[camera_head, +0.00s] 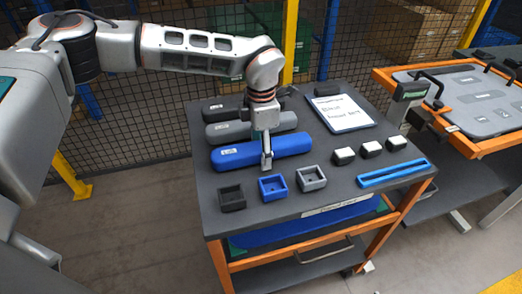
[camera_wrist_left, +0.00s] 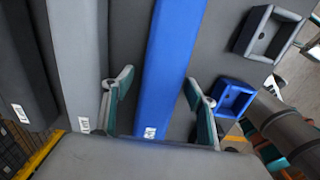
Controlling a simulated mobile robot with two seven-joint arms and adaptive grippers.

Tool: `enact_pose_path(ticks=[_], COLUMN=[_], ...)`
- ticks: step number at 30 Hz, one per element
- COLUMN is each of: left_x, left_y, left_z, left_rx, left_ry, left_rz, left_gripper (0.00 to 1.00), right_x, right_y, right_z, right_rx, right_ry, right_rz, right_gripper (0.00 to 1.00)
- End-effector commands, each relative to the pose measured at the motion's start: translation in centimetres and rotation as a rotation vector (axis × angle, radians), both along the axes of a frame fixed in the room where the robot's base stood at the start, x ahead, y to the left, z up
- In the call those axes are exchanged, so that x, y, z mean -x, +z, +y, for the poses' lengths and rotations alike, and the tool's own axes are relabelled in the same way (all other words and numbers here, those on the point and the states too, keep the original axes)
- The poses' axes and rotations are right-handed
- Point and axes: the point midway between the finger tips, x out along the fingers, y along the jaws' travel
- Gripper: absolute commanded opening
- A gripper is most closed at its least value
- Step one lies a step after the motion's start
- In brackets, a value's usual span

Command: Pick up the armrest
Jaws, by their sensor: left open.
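Three long rounded armrests lie side by side on the cart top: a blue one (camera_head: 235,155) in front, a grey one (camera_head: 228,131) behind it and a black one (camera_head: 222,108) at the back. My left gripper (camera_head: 267,160) points down over the right part of the blue armrest. In the left wrist view the open gripper (camera_wrist_left: 158,88) has one finger on each side of the blue armrest (camera_wrist_left: 172,50). The grey armrest (camera_wrist_left: 75,50) lies outside the fingers. I cannot tell whether a finger touches the blue one. My right gripper is not in view.
Black (camera_head: 231,199), blue (camera_head: 273,188) and grey (camera_head: 311,179) open boxes stand along the cart's front edge. A clipboard (camera_head: 341,113), several small white-topped blocks and a blue strip (camera_head: 394,173) lie to the right. An orange-framed table (camera_head: 470,145) stands beyond.

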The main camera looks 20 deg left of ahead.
Motion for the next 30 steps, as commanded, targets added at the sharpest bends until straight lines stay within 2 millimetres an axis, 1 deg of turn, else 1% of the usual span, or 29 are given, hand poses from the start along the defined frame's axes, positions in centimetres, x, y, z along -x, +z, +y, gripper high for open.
enact_pose_path(ticks=[11,12,14,15,17,26,30], left_x=[0.00,0.00,0.00,0.00,0.00,-0.04,-0.06], left_y=[-0.16,-0.16,-0.16,-0.16,-0.16,-0.02,0.62], left_z=[0.00,0.00,0.00,0.00,0.00,-0.02,-0.02], left_rx=[0.000,0.000,0.000,0.000,0.000,0.000,0.001], left_ry=[0.000,0.000,0.000,0.000,0.000,0.000,0.000], left_rz=[0.000,0.000,0.000,0.000,0.000,-0.001,-0.002], left_gripper=[0.57,0.47,0.31,0.21,0.07,0.07,0.07], right_x=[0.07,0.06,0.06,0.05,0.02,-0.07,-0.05], right_y=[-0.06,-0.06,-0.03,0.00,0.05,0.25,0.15], right_z=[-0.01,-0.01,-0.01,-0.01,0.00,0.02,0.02], right_rx=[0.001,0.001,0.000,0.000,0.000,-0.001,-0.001], right_ry=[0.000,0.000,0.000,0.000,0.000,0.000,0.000], right_rz=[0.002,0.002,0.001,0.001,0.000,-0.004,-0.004], right_gripper=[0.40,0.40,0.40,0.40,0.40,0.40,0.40])
